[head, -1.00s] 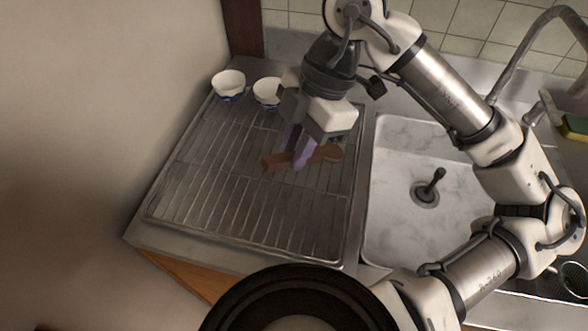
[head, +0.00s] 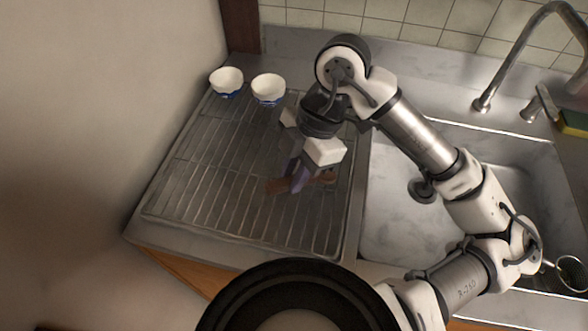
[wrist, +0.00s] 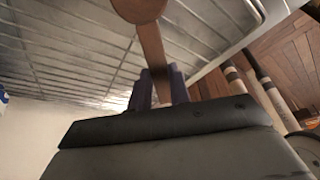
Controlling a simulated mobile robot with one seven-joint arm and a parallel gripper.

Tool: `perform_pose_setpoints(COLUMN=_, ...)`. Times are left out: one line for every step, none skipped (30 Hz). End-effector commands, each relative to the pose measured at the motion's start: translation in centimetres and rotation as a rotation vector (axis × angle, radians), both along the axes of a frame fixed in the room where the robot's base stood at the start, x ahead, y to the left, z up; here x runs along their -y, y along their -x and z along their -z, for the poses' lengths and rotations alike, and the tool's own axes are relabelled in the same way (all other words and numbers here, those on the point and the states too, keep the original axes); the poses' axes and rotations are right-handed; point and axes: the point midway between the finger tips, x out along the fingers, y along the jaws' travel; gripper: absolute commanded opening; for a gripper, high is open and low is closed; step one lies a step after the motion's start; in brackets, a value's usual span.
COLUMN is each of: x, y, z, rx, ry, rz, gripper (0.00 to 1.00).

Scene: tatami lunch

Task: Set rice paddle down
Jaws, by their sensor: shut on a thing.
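The rice paddle (head: 277,186) is brown and lies crosswise between the purple fingertips of my gripper (head: 298,178). It is over the wire drying rack (head: 215,205) in the head view. In the wrist view the paddle (wrist: 152,42) runs up from between the fingers (wrist: 157,88), with its rounded end at the top edge. My gripper is shut on the paddle and points down. The paddle is close to the rack's wires; I cannot tell whether it touches them. Part of the paddle is hidden behind the fingers.
Two white bowls with blue bases, the left bowl (head: 227,80) and the right bowl (head: 268,88), stand at the rack's back. A sink (head: 395,225) with a faucet (head: 530,50) is to the right. The rack's left and front are clear.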

Motion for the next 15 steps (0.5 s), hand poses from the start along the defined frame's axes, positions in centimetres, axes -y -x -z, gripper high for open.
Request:
perform_pose_setpoints(x=0.02, y=-0.01, z=0.32, rx=0.0, ry=0.0, rz=0.0, gripper=0.0)
perform_pose_setpoints(x=0.02, y=-0.01, z=0.38, rx=0.0, ry=0.0, rz=0.0, gripper=0.0)
perform_pose_setpoints(x=0.01, y=-0.02, z=0.18, rx=0.0, ry=0.0, rz=0.0, gripper=0.24)
perform_pose_setpoints(x=0.0, y=-0.01, z=0.17, rx=0.0, ry=0.0, rz=0.0, gripper=0.28)
perform_pose_setpoints(x=0.0, y=-0.01, z=0.17, rx=0.0, ry=0.0, rz=0.0, gripper=0.32)
perform_pose_setpoints(x=0.0, y=-0.01, z=0.17, rx=0.0, ry=0.0, rz=0.0, gripper=0.37)
perform_pose_setpoints(x=0.0, y=-0.01, z=0.17, rx=0.0, ry=0.0, rz=0.0, gripper=0.41)
perform_pose_setpoints(x=0.01, y=-0.02, z=0.16, rx=0.0, ry=0.0, rz=0.0, gripper=0.41)
perform_pose_setpoints(x=0.01, y=-0.02, z=0.16, rx=0.0, ry=0.0, rz=0.0, gripper=0.41)
perform_pose_setpoints(x=0.01, y=-0.02, z=0.16, rx=0.0, ry=0.0, rz=0.0, gripper=0.41)
perform_pose_setpoints(x=0.01, y=-0.02, z=0.16, rx=0.0, ry=0.0, rz=0.0, gripper=0.41)
perform_pose_setpoints(x=0.01, y=-0.02, z=0.16, rx=0.0, ry=0.0, rz=0.0, gripper=0.41)
perform_pose_setpoints(x=0.01, y=-0.02, z=0.16, rx=0.0, ry=0.0, rz=0.0, gripper=0.41)
perform_pose_setpoints(x=0.0, y=-0.01, z=0.15, rx=0.0, ry=0.0, rz=0.0, gripper=0.41)
perform_pose_setpoints(x=0.0, y=-0.01, z=0.11, rx=0.0, ry=0.0, rz=0.0, gripper=0.41)
